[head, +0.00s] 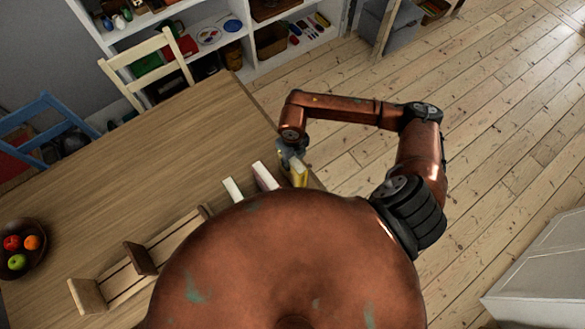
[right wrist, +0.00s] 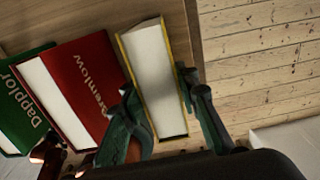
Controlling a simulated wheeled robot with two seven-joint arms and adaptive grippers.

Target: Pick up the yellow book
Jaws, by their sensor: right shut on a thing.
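The yellow book (head: 299,173) stands near the right edge of the wooden table in the head view. In the right wrist view, the yellow book (right wrist: 155,75) shows its white page edges and thin yellow cover. My right gripper (head: 291,150) is at the book's far end in the head view. In the right wrist view, its two fingers (right wrist: 160,95) sit on either side of the book, shut on it. Whether the book touches the table is hard to tell. My left gripper is out of view.
A red book (right wrist: 90,80) and a green book (right wrist: 35,85) stand left of the yellow one. A wooden rack (head: 130,270) and a fruit bowl (head: 22,245) are on the table (head: 150,150). Chairs and a shelf (head: 260,60) stand behind.

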